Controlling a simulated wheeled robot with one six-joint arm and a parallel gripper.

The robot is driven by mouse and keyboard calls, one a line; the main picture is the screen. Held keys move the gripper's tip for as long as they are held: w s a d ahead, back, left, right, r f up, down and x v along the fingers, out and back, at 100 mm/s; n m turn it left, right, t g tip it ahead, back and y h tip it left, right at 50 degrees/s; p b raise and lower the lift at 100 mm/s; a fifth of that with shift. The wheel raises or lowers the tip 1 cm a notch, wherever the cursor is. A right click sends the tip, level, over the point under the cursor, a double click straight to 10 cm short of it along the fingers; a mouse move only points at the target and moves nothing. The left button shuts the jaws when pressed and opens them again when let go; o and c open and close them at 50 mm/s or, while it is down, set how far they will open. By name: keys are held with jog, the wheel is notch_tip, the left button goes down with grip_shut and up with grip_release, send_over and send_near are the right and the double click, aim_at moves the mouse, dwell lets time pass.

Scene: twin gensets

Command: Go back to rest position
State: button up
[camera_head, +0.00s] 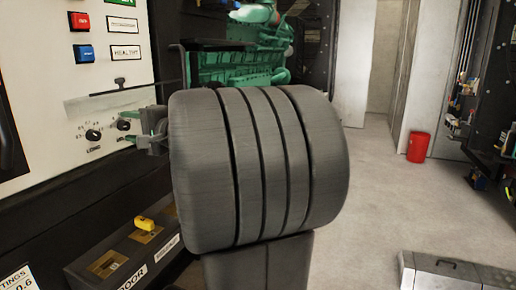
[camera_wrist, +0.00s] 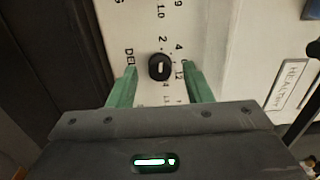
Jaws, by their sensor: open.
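My gripper (camera_wrist: 157,84) shows in the wrist view with its two green fingers spread apart. A black round knob (camera_wrist: 159,67) on the pale panel lies between and just beyond the fingertips, and nothing is held. I cannot tell whether a finger touches the panel. In the head view my large grey arm link fills the middle and hides part of the panel. My gripper (camera_head: 150,128) is only partly visible at its left edge, close to the panel's knobs (camera_head: 94,134).
The white control panel (camera_head: 110,72) with red and blue switches stands at left. A yellow switch (camera_head: 145,223) sits on the black ledge below. A green engine (camera_head: 240,68) is behind. A red bin (camera_head: 418,146) and grey case (camera_head: 455,272) stand on the floor at right, with open floor between.

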jog(key=shift+w+a+r+p, duration=0.2)
jog(key=shift+a+p, duration=0.1)
jog(key=shift+p, duration=0.25)
jog(key=shift+s+d+m+p, duration=0.2)
jog(key=shift+m+p, duration=0.4)
jog(key=shift+p, duration=0.3)
jog(key=m+p, duration=0.2)
jog(key=p, duration=0.3)
jog(key=shift+w+m, duration=0.1)
jog(key=shift+m, duration=0.2)
jog(key=m+p, duration=0.1)
jog(key=p, duration=0.3)
jog(key=shift+m, duration=0.4)
jog(key=shift+m+p, duration=0.6)
jog(key=shift+p, duration=0.6)
jog(key=shift+m+p, duration=0.6)
jog(key=shift+p, duration=0.65)
jog(key=b+v, duration=0.2)
jog(key=v, duration=0.6)
jog(key=shift+d+f+b, duration=0.2)
jog(key=shift+f+b, duration=0.05)
jog(key=shift+b, duration=0.05)
jog(key=shift+r, duration=0.1)
